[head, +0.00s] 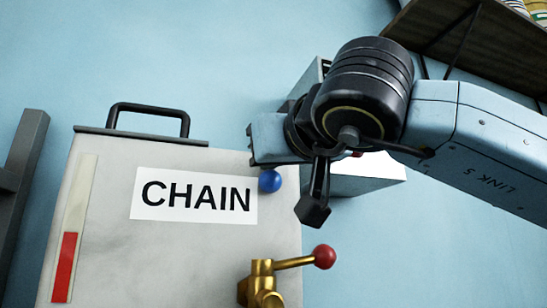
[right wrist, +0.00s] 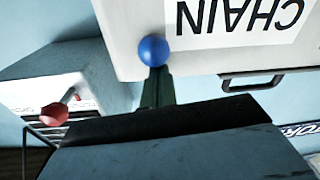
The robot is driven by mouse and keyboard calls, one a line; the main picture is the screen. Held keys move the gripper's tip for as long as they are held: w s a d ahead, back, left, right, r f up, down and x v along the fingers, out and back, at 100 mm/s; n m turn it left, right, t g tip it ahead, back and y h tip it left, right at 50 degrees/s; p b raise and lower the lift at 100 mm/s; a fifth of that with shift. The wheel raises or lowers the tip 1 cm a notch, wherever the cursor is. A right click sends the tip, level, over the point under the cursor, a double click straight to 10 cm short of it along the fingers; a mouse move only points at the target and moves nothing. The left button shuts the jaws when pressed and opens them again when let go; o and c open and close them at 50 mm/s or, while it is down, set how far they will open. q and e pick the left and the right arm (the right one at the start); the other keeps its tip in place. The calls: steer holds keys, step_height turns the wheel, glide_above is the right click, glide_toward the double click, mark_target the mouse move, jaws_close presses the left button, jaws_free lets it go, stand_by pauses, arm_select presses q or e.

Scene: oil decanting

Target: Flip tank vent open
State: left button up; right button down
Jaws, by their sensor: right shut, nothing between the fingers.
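The pale tank (head: 110,235) labelled CHAIN stands at left in the head view. A blue ball knob (head: 269,181) shows at its upper right edge, beside the label. In the right wrist view, where the label is upside down, the blue knob (right wrist: 154,50) sits on a dark green stem (right wrist: 157,88) whose other end is hidden behind my gripper. My right gripper (head: 262,146) is shut and empty, just above the knob in the head view; its blunt end fills the bottom of the wrist view (right wrist: 165,125). I cannot tell whether it touches the stem. My left gripper is out of view.
A brass tap (head: 262,280) with a red ball lever (head: 324,256) is on the tank front below. A black handle (head: 150,108) is on top. A pale wall box (head: 355,183) is behind my arm, with a red knob in the wrist view (right wrist: 55,114). A shelf (head: 490,50) is upper right.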

step_height(320, 180, up, 5)
steer(key=p, duration=0.5)
steer(key=s+d+f+b, duration=0.3)
steer(key=s+f+b, duration=0.1)
steer(key=s, duration=0.5)
steer(key=shift+f, duration=0.2)
